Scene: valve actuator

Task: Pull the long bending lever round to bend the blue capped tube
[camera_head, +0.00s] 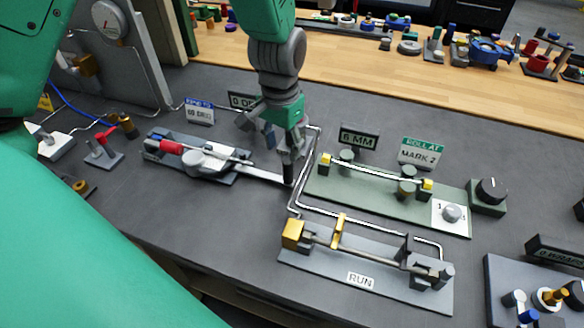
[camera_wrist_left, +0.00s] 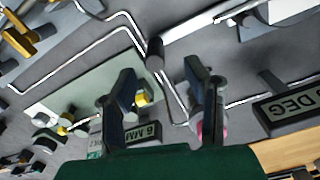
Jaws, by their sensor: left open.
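The tube bender (camera_head: 200,158) sits on a grey plate at left in the head view, with a red handle on its left end. Its long flat lever (camera_head: 262,175) reaches right and ends in an upright dark grip (camera_head: 288,173). My left gripper (camera_head: 288,147) is above that lever end, pointing down. In the wrist view, my left gripper (camera_wrist_left: 163,90) has its fingers apart, with the dark grip (camera_wrist_left: 155,53) just beyond and between the tips. I cannot tell whether they touch. My right gripper is out of view.
A "BEND TO 60 DEG" sign (camera_head: 199,112) and a "0 DEG" sign (camera_head: 243,101) stand behind the bender. A green fixture plate (camera_head: 330,187) and the grey "RUN" plate (camera_head: 330,265) with bent tubing are to the right. Bare table lies in front of the bender.

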